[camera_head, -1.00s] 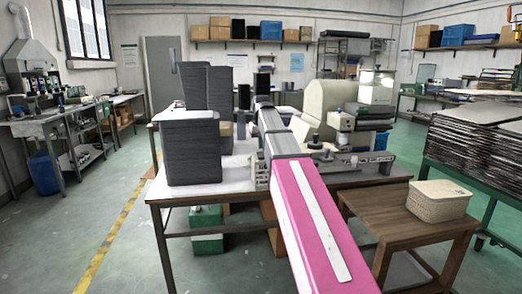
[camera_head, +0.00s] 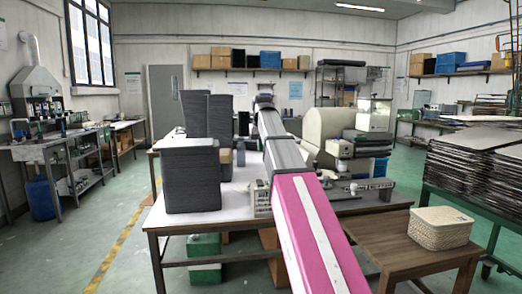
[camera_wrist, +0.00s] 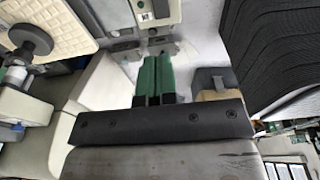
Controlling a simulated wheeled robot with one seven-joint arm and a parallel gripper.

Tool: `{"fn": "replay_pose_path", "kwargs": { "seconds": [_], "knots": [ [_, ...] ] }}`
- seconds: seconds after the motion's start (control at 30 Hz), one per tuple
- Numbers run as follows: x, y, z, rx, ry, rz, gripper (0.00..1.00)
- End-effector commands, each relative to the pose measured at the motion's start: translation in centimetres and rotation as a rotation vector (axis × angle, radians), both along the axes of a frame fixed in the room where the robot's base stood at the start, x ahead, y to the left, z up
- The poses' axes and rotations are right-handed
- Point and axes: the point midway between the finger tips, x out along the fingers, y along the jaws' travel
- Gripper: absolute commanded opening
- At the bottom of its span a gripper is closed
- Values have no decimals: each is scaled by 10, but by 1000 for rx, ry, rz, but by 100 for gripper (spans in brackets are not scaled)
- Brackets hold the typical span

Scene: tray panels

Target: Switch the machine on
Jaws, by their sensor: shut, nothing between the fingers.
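The machine (camera_head: 335,132) is a cream, rounded body with grey working parts, on the table to the right of my arm in the head view. Its base has a front strip with small knobs (camera_head: 360,187). A small grey control box (camera_head: 258,197) sits at the table's front edge, left of my arm. In the wrist view my gripper (camera_wrist: 154,62) has its green fingers together and empty. A pale panel with a dark slot (camera_wrist: 155,12) lies beyond the tips, apart from them in the picture. I cannot tell which part is the power switch. My arm hides my gripper in the head view.
Tall dark stacks (camera_head: 190,175) stand left of my arm on the white table (camera_head: 235,180); they fill the right of the wrist view (camera_wrist: 285,60). A wooden side table (camera_head: 400,245) with a woven basket (camera_head: 440,228) is at the front right. Stacked panels (camera_head: 475,160) stand further right.

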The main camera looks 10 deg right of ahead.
Motion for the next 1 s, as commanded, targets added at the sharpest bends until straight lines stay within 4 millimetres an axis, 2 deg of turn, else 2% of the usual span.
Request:
{"fn": "replay_pose_path", "kwargs": {
  "seconds": [0.17,0.37,0.67,0.87,1.0],
  "knots": [
    [2,0,0,0,0,0,0],
    [16,0,2,0,-3,0,0],
    [15,0,1,0,-4,0,0],
    [16,0,-15,0,-3,0,0],
    [20,0,-39,0,-1,0,0]
  ]
}}
